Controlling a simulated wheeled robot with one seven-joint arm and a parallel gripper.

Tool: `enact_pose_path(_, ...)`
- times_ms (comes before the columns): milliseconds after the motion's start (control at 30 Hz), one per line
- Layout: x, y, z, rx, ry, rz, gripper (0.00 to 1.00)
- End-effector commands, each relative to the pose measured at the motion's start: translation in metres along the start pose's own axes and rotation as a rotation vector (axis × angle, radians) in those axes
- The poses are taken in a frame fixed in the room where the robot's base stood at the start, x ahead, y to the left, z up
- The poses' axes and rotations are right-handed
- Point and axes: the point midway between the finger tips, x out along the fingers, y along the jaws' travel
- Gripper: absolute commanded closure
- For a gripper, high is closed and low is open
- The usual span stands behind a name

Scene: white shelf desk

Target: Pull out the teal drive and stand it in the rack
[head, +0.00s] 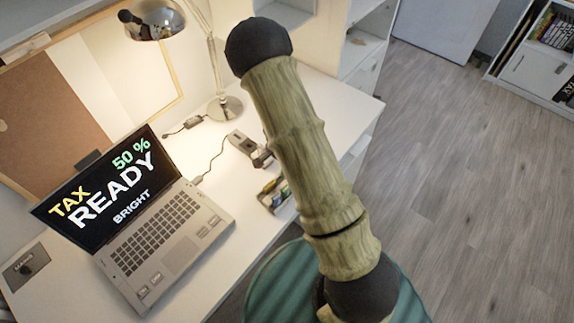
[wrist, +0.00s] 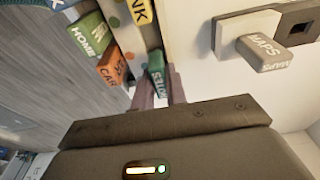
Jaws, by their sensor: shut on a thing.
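In the wrist view my gripper (wrist: 160,90) is shut on the teal drive (wrist: 156,63), whose lettering is partly visible. The drive is at the edge of the rack (wrist: 150,38), close to the orange and yellow drives. I cannot tell whether its lower end is in a slot or just above it. In the head view the rack (head: 267,202) stands near the desk's right edge, partly behind my arm. My gripper and the teal drive cannot be made out there.
Green HOME (wrist: 90,35), orange CAR (wrist: 112,69) and yellow (wrist: 138,12) drives stand in the rack. A grey MAPS drive (wrist: 264,53) sticks out of a hub (wrist: 297,28). A laptop (head: 150,225) and lamp (head: 224,106) are on the desk.

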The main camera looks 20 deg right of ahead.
Motion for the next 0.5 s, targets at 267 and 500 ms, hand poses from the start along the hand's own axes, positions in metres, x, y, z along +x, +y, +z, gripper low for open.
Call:
enact_pose_path(267,0.0065,0.0,0.0009,0.0,0.0,0.0,1.0)
enact_pose_path(500,0.0088,0.0,0.0013,0.0,0.0,0.0,0.75)
